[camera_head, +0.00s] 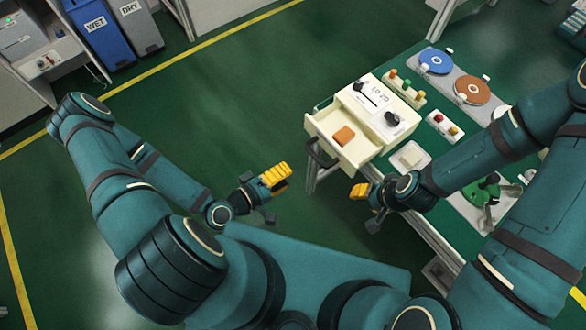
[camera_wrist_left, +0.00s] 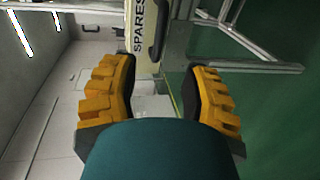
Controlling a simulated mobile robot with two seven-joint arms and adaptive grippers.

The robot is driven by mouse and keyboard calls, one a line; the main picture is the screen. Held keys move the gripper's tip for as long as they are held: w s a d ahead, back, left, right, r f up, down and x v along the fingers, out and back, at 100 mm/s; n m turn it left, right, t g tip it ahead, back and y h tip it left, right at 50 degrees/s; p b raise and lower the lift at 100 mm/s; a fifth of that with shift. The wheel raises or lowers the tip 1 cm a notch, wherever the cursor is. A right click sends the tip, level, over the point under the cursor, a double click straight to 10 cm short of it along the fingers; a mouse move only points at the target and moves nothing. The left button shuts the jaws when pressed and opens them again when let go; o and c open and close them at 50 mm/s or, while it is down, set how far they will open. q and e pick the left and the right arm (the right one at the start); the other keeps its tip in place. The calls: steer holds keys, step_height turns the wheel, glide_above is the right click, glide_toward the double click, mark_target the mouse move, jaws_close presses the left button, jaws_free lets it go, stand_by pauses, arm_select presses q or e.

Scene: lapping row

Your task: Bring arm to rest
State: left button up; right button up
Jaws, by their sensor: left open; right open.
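My left gripper (camera_head: 274,186) hangs over the green floor, left of the workbench, with nothing seen in it. In the left wrist view its two yellow-orange fingers (camera_wrist_left: 158,90) stand wide apart with nothing between them. My right gripper (camera_head: 362,200) is at the bench's near left edge, just below the pulled-out drawer (camera_head: 322,126). It is partly hidden by its own wrist, and no object shows in it. The drawer holds an orange-brown block (camera_head: 344,135) and belongs to a cream unit with dark knobs (camera_head: 376,100).
The green bench (camera_head: 408,136) carries a blue disc (camera_head: 436,61), a brown disc (camera_head: 472,91), a rack of coloured pegs (camera_head: 401,88) and a button box (camera_head: 444,126). WET (camera_head: 98,30) and DRY (camera_head: 132,18) bins stand at the back left. The floor around my left arm is clear.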

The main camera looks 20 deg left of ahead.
arm_select(q)
steer(key=shift+s, duration=0.1)
stand_by(0.6)
steer(key=shift+w+d+f+m+g+y, duration=0.15)
steer(key=shift+d+f+m+g+y, duration=0.25)
steer(key=shift+m+g+y, duration=0.9)
steer(key=shift+w+d+f+m+g+y, duration=0.2)
steer(key=shift+d+m+g+y, duration=0.3)
steer(key=shift+m+g, duration=1.5)
steer(key=shift+w+d+f+m+g+y, duration=0.15)
steer(key=shift+d+f+m+g+y, duration=0.2)
steer(key=shift+m+g+y, duration=1.25)
